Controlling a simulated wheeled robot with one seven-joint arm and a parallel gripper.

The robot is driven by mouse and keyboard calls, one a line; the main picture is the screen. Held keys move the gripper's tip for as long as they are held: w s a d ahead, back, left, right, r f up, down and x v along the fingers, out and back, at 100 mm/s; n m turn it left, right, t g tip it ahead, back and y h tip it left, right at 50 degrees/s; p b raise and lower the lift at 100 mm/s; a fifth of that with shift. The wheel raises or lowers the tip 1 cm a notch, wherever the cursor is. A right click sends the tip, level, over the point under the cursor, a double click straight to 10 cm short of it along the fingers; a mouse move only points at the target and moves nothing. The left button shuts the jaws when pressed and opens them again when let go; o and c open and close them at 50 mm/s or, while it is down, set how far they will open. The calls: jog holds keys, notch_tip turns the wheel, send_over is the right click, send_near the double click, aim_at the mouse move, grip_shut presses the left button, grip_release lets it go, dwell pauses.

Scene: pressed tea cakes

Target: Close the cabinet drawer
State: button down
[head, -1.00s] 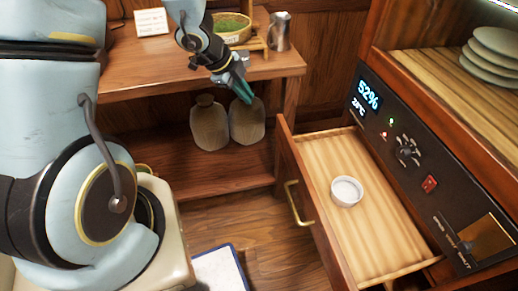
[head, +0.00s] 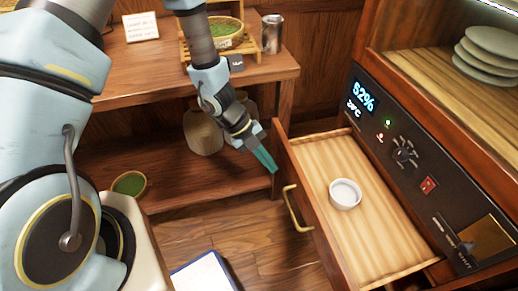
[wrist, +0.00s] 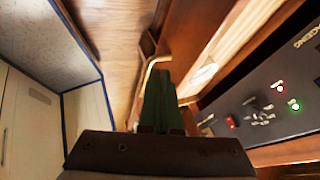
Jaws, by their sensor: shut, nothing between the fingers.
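The cabinet drawer (head: 388,240) is pulled out, with a light striped wood bottom and a brass handle (head: 293,208) on its dark wood front. A small white bowl (head: 345,193) sits inside it. My gripper (head: 268,165) is shut and empty, its green fingers just left of the drawer front, near its far corner and apart from the handle in the head view. In the wrist view the fingers (wrist: 158,100) point toward the drawer front, and the brass handle (wrist: 153,64) shows just beyond them. Whether the fingers touch the drawer cannot be told.
The cabinet's dark control panel (head: 410,160) is right of the drawer, below a shelf with stacked plates (head: 487,55). A wooden shelf unit (head: 150,85) stands behind, with a brown jar (head: 202,133) on its lower board.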

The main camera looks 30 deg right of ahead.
aim_at(295, 174)
jog(key=shift+s+d+f+p, duration=0.1)
jog(key=shift+s+d+p, duration=0.2)
jog(key=shift+d, duration=0.4)
jog(key=shift+s+d+f+p, duration=0.15)
jog(key=shift+s+d+p, duration=0.1)
jog(key=shift+d, duration=0.4)
jog(key=shift+s+d+f+p, duration=0.1)
jog(key=shift+s+d+p, duration=0.2)
jog(key=shift+d, duration=0.4)
jog(key=shift+d, duration=0.1)
